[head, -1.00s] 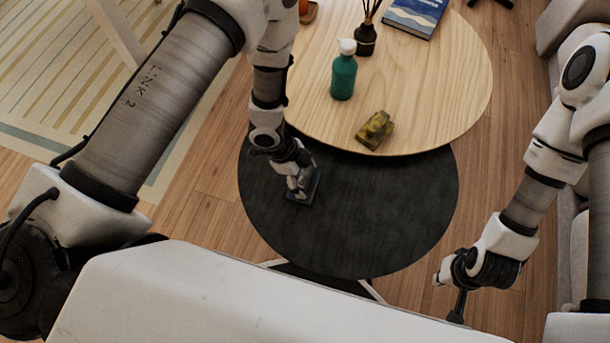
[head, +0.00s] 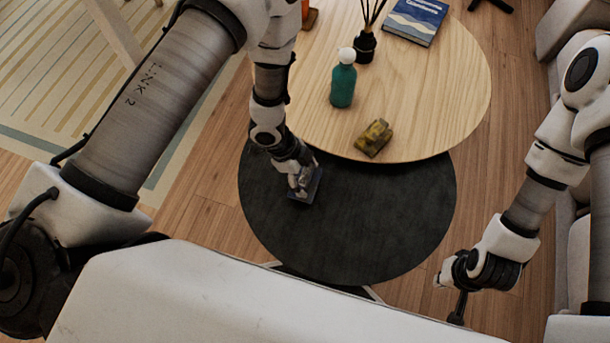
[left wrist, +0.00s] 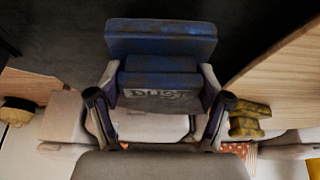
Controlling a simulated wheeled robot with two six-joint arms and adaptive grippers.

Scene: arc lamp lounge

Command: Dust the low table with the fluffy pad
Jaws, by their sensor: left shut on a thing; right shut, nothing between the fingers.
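The dark round table (head: 370,220) is in the middle of the head view, partly under the light wood round table (head: 440,110). My left gripper (head: 302,180) is over the dark table's left part. It is shut on a blue pad (head: 310,192). Whether the pad touches the dark top is hard to tell. My right gripper (head: 458,306) is shut and empty, off to the right of the dark table, above the floor.
The wood table holds a green bottle (head: 343,85), a yellowish lumpy object (head: 373,138) near its front edge, a reed diffuser (head: 365,47) and a blue book (head: 415,20). A sofa (head: 575,30) stands at the right. The dark top's visible part is otherwise clear.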

